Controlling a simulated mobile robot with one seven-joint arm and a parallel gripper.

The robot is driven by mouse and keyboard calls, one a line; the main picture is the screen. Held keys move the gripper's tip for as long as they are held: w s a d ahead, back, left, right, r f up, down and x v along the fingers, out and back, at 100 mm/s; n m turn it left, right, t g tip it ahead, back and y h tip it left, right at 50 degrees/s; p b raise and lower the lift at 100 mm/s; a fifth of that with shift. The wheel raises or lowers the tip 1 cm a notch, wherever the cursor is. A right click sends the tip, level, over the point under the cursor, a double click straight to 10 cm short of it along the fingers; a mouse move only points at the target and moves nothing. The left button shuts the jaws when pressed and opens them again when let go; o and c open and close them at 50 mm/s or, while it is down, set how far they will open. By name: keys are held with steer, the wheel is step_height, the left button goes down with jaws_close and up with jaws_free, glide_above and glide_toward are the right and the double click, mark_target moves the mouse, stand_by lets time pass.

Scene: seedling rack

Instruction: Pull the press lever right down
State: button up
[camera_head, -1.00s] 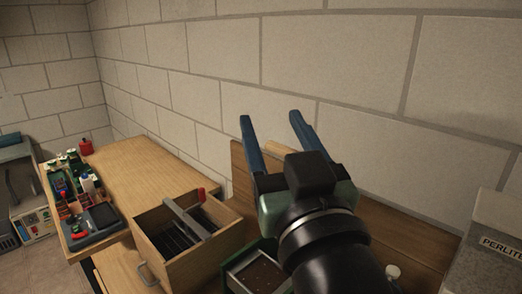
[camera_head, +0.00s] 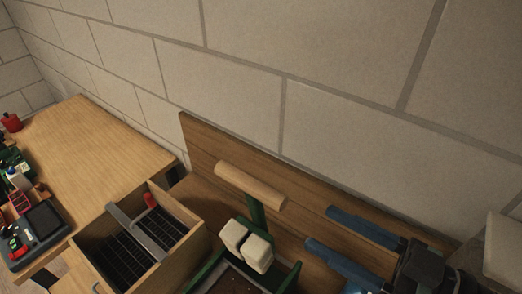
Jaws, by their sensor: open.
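The press lever shows as a green arm (camera_head: 257,211) topped by a pale wooden crossbar handle (camera_head: 250,185), raised in front of the wooden back board. Two cream blocks (camera_head: 247,246) sit just below it, above a green-framed tray of dark soil (camera_head: 236,280). My gripper (camera_head: 318,226) is at the lower right, its two blue fingers apart and pointing left towards the lever. It is open and empty, clear to the right of the handle in the picture. The lever's lower end is hidden behind the blocks.
A wooden box (camera_head: 185,222) with a black grid, a grey bar and a red piece stands left of the press. A wooden table (camera_head: 95,150) lies further left. The block wall (camera_head: 240,85) is close behind the back board (camera_head: 310,190).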

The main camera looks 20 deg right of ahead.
mark_target(257, 189)
steer(key=p+x, duration=0.1)
steer(key=x, duration=0.2)
steer(key=p+x, duration=0.2)
steer(key=x, duration=0.2)
steer(key=p+x, duration=0.2)
steer(key=x, duration=0.2)
steer(key=shift+w+a+r, duration=0.1)
steer(key=shift+a+r, duration=0.1)
steer(key=shift+r, duration=0.15)
steer(key=shift+p+x, duration=0.3)
steer(key=shift+x, duration=0.45)
steer(key=shift+f, duration=0.15)
jaws_close()
